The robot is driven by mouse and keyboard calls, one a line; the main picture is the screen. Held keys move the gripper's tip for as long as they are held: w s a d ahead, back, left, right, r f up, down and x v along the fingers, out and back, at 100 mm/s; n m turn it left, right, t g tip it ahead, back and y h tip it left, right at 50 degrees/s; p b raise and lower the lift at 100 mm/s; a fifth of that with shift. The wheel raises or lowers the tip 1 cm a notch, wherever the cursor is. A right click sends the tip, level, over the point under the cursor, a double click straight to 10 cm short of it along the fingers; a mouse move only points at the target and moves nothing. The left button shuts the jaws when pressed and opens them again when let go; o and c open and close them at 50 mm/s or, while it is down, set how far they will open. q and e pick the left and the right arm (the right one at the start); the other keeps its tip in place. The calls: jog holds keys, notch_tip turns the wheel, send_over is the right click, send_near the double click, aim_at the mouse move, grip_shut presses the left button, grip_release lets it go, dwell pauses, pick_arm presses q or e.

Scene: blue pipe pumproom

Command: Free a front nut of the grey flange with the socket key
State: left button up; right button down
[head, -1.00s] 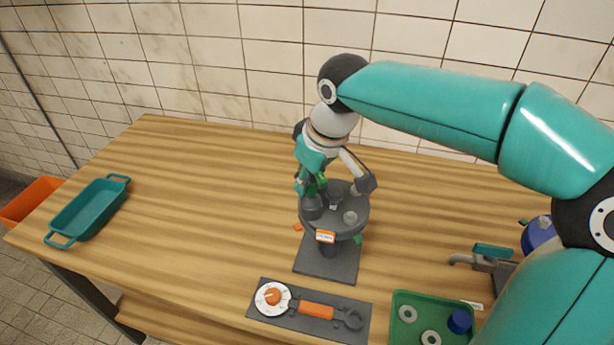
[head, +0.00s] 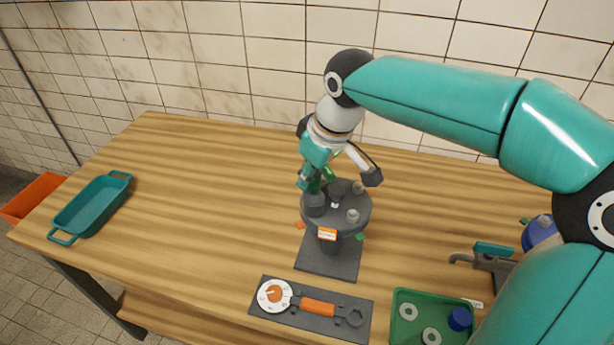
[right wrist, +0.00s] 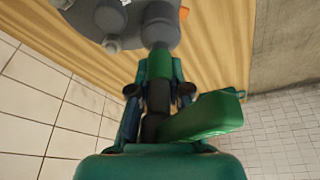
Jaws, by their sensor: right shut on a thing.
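The grey flange (head: 345,228) sits on a dark stand plate (head: 327,262) in the middle of the bench, with nuts (head: 352,216) showing on its top. My right gripper (head: 312,180) is above its left part, shut on the socket key (right wrist: 158,62), which has a green part and a dark grey socket (head: 314,204). The socket points down at the left front of the flange top. In the right wrist view the socket (right wrist: 160,28) meets the flange (right wrist: 98,12). It hides whatever is under it, so I cannot tell how it sits on a nut. My left gripper is not in view.
A green tray (head: 402,338) with rings is front right, a vice-like tool (head: 490,262) at right. A teal tray (head: 92,208) is far left.

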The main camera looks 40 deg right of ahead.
jog(key=shift+d+r, duration=0.2)
jog(key=shift+r, duration=0.15)
jog(key=shift+d+r+p, duration=0.1)
jog(key=shift+r+p, duration=0.85)
jog(key=shift+p, duration=0.05)
jog(key=shift+r+p, duration=0.55)
jog(key=shift+r, duration=0.05)
